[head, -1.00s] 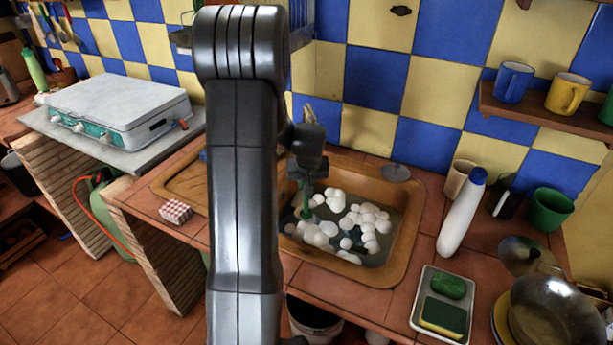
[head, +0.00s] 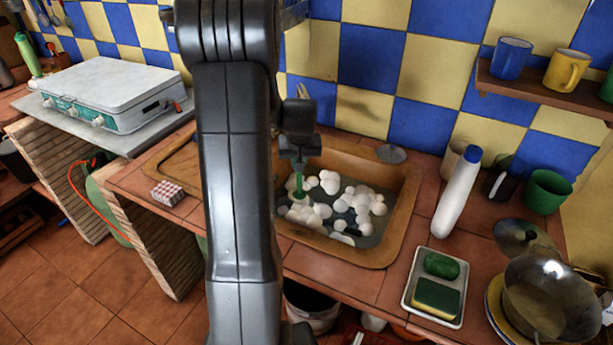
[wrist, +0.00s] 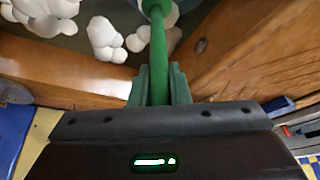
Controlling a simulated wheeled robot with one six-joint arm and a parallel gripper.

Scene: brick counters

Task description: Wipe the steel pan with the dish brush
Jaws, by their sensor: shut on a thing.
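My gripper (head: 300,163) is shut on the green handle of the dish brush (head: 299,186) and holds it upright over the sink. The handle also shows in the wrist view (wrist: 159,55), between my gripper's fingers (wrist: 160,85). The brush's lower end is down among white foam at the left of the basin; its bristles are not clearly seen. A round, deep steel pan (head: 552,300) stands on the counter at the lower right, well apart from the brush. Foam and dark water hide what lies in the sink.
The brown sink (head: 398,225) holds several foam clumps. To its right are a tray (head: 408,300) with a sponge and green scrubber, a white bottle (head: 458,195) and a green cup (head: 548,190). A shelf (head: 545,90) with mugs overhangs the right. A camp stove (head: 115,95) is left.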

